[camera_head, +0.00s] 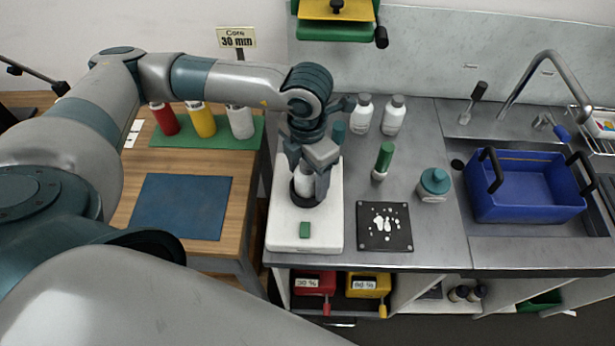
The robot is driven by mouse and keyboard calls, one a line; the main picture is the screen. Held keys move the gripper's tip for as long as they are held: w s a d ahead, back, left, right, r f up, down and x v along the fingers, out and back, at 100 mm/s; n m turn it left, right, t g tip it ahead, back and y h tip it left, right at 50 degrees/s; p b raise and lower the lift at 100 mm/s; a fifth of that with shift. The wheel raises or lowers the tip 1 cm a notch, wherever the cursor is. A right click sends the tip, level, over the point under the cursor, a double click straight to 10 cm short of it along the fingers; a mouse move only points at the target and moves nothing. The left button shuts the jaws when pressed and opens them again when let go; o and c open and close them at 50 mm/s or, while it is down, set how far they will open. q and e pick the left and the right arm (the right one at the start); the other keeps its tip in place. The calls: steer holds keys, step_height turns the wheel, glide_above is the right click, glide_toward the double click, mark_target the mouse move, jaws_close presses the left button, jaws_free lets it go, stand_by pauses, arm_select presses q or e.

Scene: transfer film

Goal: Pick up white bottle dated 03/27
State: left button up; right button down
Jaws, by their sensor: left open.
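My left gripper (308,172) points down over the white slab-like device (280,228), open. A pale, whitish object (303,183) shows between its fingers, low in a dark round holder (303,197); the gripper partly hides it, so I cannot tell whether it is a bottle or whether the fingers touch it. Two white bottles (361,116) (393,118) with grey caps stand upright at the back of the counter, right of the gripper. Another white bottle (240,122) stands on the green mat at left. No date is readable on any bottle. My right gripper is not in view.
Red (164,121) and yellow (201,122) bottles share the green mat (175,140). A green-topped tube (383,163), a teal-lidded jar (434,187) and a dark plate with white bits (402,237) lie right of the device. A blue basket (530,207) sits farther right.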

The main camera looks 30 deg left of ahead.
arm_select(q)
steer(key=shift+c, duration=0.3)
steer(key=c, duration=1.3)
steer(key=shift+r, duration=0.2)
steer(key=shift+r+b, duration=0.5)
steer(key=shift+b, duration=0.1)
step_height(320, 180, up, 2)
steer(key=shift+r+b, duration=0.25)
steer(key=shift+b, duration=0.6)
steer(key=d+r+b, duration=0.1)
steer(key=d+r, duration=0.1)
steer(key=d, duration=0.1)
steer(key=w+d+r+b, duration=0.1)
steer(key=d+r+b, duration=0.1)
steer(key=d, duration=0.2)
steer(key=w+d+r+b, duration=0.1)
steer(key=d+r, duration=0.2)
steer(key=d, duration=0.1)
steer(key=shift+w+d+r+b, duration=0.1)
steer(key=shift+w+d+b, duration=0.15)
steer(key=shift+b, duration=0.1)
steer(key=shift+s, duration=0.1)
